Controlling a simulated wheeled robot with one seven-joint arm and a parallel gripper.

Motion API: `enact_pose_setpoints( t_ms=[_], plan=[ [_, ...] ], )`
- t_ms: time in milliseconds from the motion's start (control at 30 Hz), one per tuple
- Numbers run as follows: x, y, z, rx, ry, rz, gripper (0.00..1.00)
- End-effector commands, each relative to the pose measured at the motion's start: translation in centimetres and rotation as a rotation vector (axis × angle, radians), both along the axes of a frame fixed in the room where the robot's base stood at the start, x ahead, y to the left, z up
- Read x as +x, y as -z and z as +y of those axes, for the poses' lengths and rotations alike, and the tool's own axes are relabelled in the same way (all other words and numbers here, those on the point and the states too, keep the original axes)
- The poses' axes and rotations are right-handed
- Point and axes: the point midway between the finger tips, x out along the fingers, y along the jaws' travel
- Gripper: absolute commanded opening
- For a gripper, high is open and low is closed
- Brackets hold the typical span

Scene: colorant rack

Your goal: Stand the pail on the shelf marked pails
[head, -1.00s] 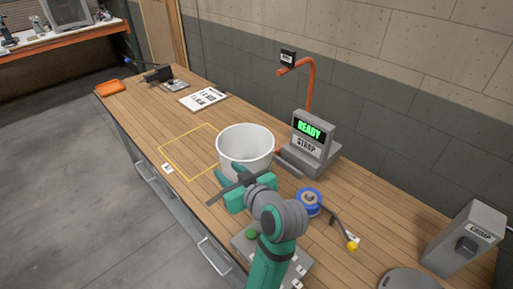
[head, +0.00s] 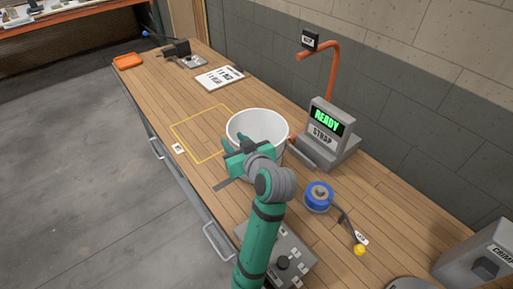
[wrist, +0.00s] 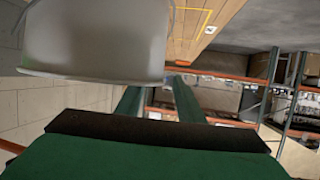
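The white pail (head: 257,127) stands upright on the wooden workbench, beside the right edge of a yellow outlined square. My gripper (head: 233,150) is at its near side, close to the rim. In the wrist view the pail (wrist: 95,35) fills the upper left, and my two green fingers (wrist: 155,95) are apart with background showing between them. The left finger's tip is hidden by the pail; I cannot tell whether either finger touches it. No shelf with a readable pails mark is in view.
The strap machine (head: 325,135) showing READY stands close right of the pail. A blue tape roll (head: 318,196) and a grey button box (head: 290,255) are nearer. A printed sheet (head: 220,77) and an orange tray (head: 127,61) lie farther back. Orange-beamed racks (wrist: 285,90) show in the wrist view.

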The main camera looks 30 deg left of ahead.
Motion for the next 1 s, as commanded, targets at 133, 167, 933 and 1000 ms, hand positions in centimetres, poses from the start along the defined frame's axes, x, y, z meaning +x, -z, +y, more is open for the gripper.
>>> enact_pose_setpoints(
  t_ms=[133, 167, 933, 1000],
  plan=[
    [0.5, 0.7, 1.4, 0.000, 0.005, 0.002, 0.34],
    [0.6, 0.7, 1.5, 0.001, 0.006, 0.002, 0.34],
    [0.9, 1.1, 2.0, -0.001, 0.010, 0.001, 0.00],
    [0.9, 1.1, 2.0, 0.000, 0.009, 0.002, 0.00]
  ],
)
